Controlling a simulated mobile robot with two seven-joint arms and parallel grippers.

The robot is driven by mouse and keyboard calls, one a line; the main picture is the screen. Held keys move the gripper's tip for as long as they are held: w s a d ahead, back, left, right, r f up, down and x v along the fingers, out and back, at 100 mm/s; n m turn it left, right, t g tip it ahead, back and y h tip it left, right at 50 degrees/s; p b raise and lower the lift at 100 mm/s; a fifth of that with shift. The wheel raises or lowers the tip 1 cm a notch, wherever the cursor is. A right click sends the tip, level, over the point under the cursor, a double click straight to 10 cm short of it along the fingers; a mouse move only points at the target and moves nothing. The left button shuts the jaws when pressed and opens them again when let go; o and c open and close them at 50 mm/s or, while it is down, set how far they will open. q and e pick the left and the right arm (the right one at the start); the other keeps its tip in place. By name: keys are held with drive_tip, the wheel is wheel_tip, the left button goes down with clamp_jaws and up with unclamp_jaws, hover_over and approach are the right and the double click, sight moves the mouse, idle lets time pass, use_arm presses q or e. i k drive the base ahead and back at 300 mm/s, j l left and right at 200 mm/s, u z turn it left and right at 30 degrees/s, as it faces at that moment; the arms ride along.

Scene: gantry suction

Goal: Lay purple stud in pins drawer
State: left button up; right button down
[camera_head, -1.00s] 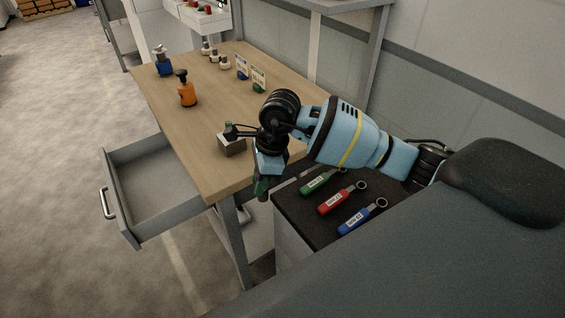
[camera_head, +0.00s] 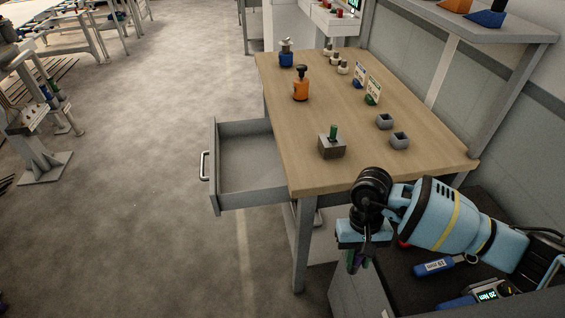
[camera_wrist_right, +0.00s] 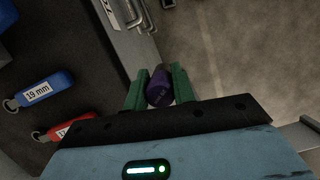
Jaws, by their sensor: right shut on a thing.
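The purple stud (camera_wrist_right: 159,90) is between the green fingertips of my right gripper (camera_wrist_right: 160,85) in the right wrist view. A grey drawer (camera_head: 265,202) stands pulled out at the left side of the table, to the left of the gripper. Its visible floor looks empty, and no label on it is readable. My left gripper is not in view.
The wooden table (camera_head: 300,120) carries a block (camera_head: 331,149) with a green stud upright, two grey cups (camera_head: 399,140), and an orange bottle (camera_head: 300,90). Tagged tools, one blue (camera_head: 433,267), lie on the dark cabinet top. The floor left of the drawer is clear.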

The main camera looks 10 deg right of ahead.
sight(260, 165)
drive_tip(key=i+j+z, duration=0.25)
drive_tip(key=j+z, duration=0.2)
drive_tip(key=j, duration=0.25)
drive_tip(key=i+j+z, duration=0.1)
drive_tip(key=j+z, duration=0.3)
drive_tip(key=j, duration=0.3)
drive_tip(key=j+z, duration=0.45)
drive_tip(key=j, duration=0.35)
drive_tip(key=j+z, duration=0.4)
drive_tip(key=j, duration=0.35)
drive_tip(key=k, duration=0.05)
